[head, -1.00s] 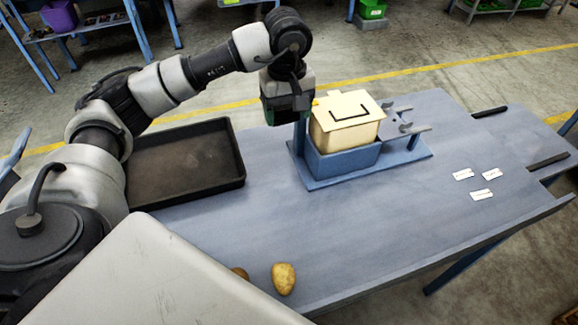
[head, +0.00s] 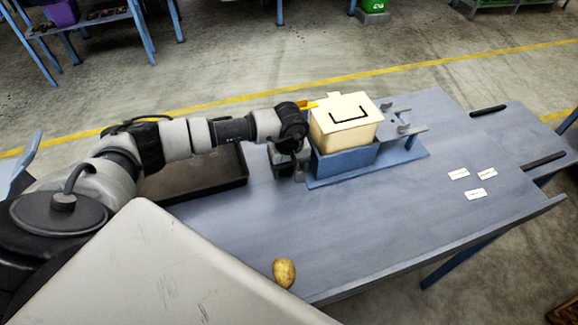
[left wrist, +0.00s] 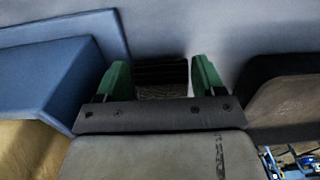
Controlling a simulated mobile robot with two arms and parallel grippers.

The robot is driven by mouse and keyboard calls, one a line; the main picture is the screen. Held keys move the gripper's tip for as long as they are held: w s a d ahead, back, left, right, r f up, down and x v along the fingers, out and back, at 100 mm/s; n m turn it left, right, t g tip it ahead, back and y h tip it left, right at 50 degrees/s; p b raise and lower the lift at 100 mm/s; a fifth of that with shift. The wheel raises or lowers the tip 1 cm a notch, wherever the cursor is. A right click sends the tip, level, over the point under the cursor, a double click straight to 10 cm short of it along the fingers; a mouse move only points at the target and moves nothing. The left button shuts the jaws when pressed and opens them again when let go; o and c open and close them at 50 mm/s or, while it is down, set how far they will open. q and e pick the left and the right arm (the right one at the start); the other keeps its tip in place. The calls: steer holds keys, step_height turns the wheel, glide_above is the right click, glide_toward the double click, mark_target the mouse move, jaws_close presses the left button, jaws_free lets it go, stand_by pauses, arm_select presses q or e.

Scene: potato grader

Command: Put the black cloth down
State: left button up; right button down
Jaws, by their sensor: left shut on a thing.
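My left gripper (head: 288,170) is low over the blue table, between the black tray and the blue stand. In the left wrist view its green fingers (left wrist: 160,82) stand apart on either side of a dark, ribbed piece, the black cloth (left wrist: 160,72), and are shut on it. The cloth is hidden in the head view by the gripper. I cannot tell whether its lower edge touches the table. My right gripper is in neither view.
A cream box (head: 345,125) with a black bracket mark sits on the blue stand (head: 345,162). The black tray (head: 243,168) is partly behind my left arm. A potato (head: 284,272) lies near the front edge. White labels (head: 475,194) lie at right. The table's middle is clear.

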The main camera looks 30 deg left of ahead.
arm_select(q)
steer(key=shift+f, duration=0.35)
steer(key=shift+f+b, duration=0.2)
steer(key=shift+b, duration=0.1)
steer(key=o, duration=0.8)
steer(key=shift+r, duration=0.1)
steer(key=shift+r, duration=0.15)
step_height(320, 180, up, 12)
steer(key=shift+b, duration=1.25)
